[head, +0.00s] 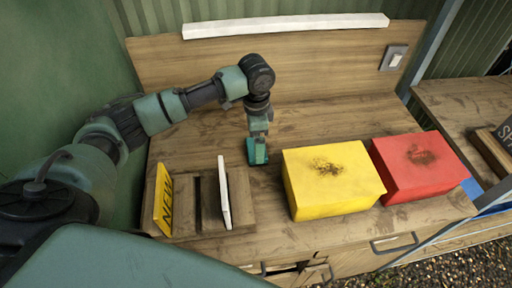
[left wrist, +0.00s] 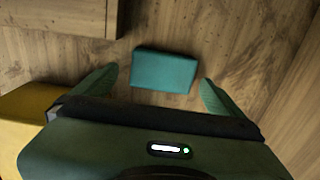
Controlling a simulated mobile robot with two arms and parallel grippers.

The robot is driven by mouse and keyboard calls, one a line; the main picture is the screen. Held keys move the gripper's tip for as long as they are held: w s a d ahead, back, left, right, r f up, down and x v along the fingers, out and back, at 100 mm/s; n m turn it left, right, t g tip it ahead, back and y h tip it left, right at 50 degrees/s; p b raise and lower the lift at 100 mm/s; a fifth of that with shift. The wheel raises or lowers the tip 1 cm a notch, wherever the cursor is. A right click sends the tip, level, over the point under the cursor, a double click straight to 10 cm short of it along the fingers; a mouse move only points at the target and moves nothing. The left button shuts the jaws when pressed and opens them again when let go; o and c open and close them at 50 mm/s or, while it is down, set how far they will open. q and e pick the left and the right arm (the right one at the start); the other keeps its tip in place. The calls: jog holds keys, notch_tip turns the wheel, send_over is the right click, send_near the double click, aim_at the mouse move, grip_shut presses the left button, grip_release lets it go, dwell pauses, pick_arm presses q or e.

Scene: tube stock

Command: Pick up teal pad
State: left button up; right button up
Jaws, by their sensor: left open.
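The teal pad (left wrist: 163,70) is a small flat-topped block lying on the wooden bench. In the left wrist view it sits between the two green fingers of my left gripper (left wrist: 160,88), with a gap on each side. In the head view the teal pad (head: 251,149) shows partly behind my left gripper (head: 259,158), which points down at it. My left gripper is open and holds nothing. My right gripper is in neither view.
A yellow box (head: 333,181) and a red box (head: 419,167) stand to the right on the bench (head: 330,115). A wooden rack (head: 240,216) with a yellow sign (head: 163,200) and a white panel (head: 224,192) stands at the front left. The bench behind is clear.

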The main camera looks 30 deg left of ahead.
pick_arm(q)
jog(key=f, duration=0.2)
jog(key=f+p, duration=0.1)
jog(key=shift+w+f, duration=0.25)
jog(key=shift+f, duration=0.1)
jog(key=shift+a+f, duration=0.1)
jog(key=shift+f, duration=0.2)
jog(key=c, duration=1.2)
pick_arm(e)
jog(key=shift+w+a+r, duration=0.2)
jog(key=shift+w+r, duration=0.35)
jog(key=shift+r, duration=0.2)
pick_arm(q)
jog(key=shift+r, duration=0.2)
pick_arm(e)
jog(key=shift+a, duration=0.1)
pick_arm(q)
notch_tip(320, 180, up, 20)
jog(key=b, duration=0.2)
jog(key=shift+f, duration=0.15)
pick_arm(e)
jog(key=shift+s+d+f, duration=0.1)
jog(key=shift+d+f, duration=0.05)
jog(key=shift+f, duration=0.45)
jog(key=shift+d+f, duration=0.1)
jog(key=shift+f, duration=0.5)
